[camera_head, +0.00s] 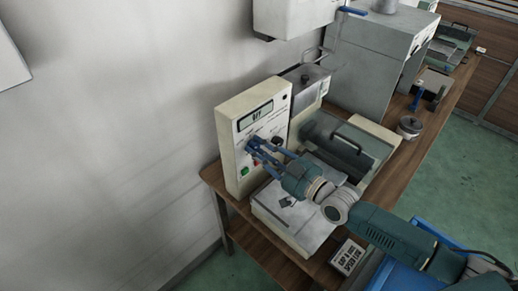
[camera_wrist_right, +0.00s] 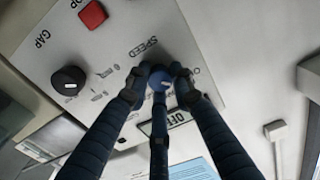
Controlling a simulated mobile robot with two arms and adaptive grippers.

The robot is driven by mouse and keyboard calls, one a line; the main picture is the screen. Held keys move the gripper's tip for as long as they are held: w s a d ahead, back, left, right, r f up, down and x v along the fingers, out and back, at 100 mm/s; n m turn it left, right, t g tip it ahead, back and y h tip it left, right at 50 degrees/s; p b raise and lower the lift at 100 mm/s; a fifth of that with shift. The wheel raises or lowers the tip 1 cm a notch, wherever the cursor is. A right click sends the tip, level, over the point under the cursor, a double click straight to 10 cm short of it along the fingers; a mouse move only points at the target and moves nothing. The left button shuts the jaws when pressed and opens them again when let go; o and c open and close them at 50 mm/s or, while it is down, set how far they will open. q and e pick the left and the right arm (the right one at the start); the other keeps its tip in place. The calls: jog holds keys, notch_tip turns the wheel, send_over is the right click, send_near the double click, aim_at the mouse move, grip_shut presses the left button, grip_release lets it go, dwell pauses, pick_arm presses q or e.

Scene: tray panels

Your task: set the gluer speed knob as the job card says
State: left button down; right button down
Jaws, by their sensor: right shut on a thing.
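The gluer's upright control panel (camera_head: 238,128) faces right in the head view. Its display (camera_head: 255,115) reads OFF. In the head view the fingers largely cover this knob. My left gripper is not in view.
A black knob (camera_wrist_right: 68,81) marked GAP and a red button (camera_wrist_right: 93,15) sit beside the speed knob. A green button (camera_head: 244,170) is low on the panel. The gluer's rollers and flat bed (camera_head: 285,215) lie close under my right wrist.

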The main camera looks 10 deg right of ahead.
jog(key=m+b, duration=0.1)
jog(key=m, duration=0.3)
jog(key=shift+f+m, duration=0.15)
jog(key=shift+m, duration=0.15)
jog(key=shift+m+b, duration=0.75)
jog(key=shift+m, duration=1.45)
jog(key=c, duration=1.5)
grip_release()
jog(key=shift+s+d, duration=0.1)
jog(key=v, duration=1.1)
jog(key=shift+s+d, duration=0.2)
jog(key=shift+s, duration=0.1)
